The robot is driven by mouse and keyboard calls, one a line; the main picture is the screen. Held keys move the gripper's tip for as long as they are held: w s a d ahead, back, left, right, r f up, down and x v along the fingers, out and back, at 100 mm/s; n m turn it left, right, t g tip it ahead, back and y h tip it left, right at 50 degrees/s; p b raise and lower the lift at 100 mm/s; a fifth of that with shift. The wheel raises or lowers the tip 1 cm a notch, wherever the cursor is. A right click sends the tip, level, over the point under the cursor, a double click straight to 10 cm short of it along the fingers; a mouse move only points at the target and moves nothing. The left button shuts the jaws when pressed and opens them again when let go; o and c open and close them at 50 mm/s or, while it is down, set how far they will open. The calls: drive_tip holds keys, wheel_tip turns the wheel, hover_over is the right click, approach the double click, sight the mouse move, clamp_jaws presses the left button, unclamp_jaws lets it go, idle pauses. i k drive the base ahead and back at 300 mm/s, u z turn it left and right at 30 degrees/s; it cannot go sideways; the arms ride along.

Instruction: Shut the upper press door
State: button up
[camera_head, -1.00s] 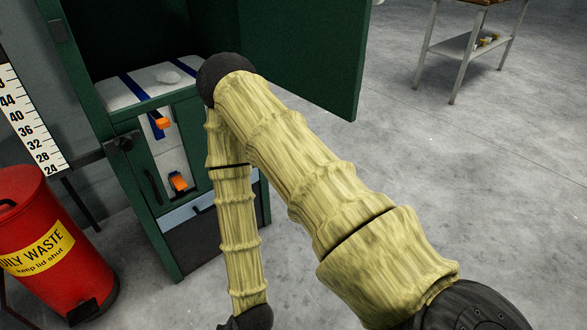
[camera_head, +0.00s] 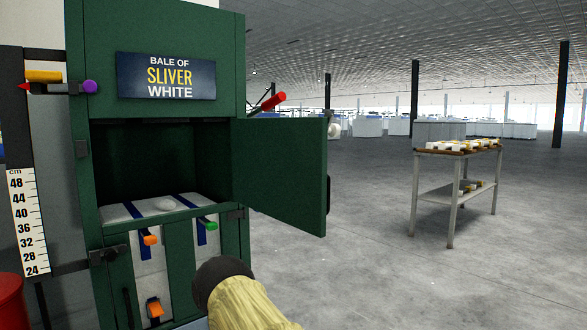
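The green bale press (camera_head: 86,170) stands at the left in the head view. Its upper door (camera_head: 279,172) is hinged on the right side of the opening and stands wide open, swung out to the right. A dark handle (camera_head: 328,194) shows at the door's free edge. Inside the opening lies a white bale (camera_head: 155,207) with blue straps. Part of my arm in a yellowish sleeve shows at the bottom, in front of the press and below the door. My gripper is out of view.
A lower door (camera_head: 180,262) with orange and green tabs is under the opening. A red bin (camera_head: 11,300) stands at the left edge. A measuring scale (camera_head: 28,222) hangs beside the press. A table (camera_head: 458,152) stands at the right. The floor between is clear.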

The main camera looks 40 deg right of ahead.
sight(280, 165)
drive_tip(key=z, duration=2.1)
drive_tip(key=i, duration=2.55)
drive_tip(key=u, duration=2.65)
drive_tip(key=k, duration=1.6)
drive_tip(key=u, duration=0.05)
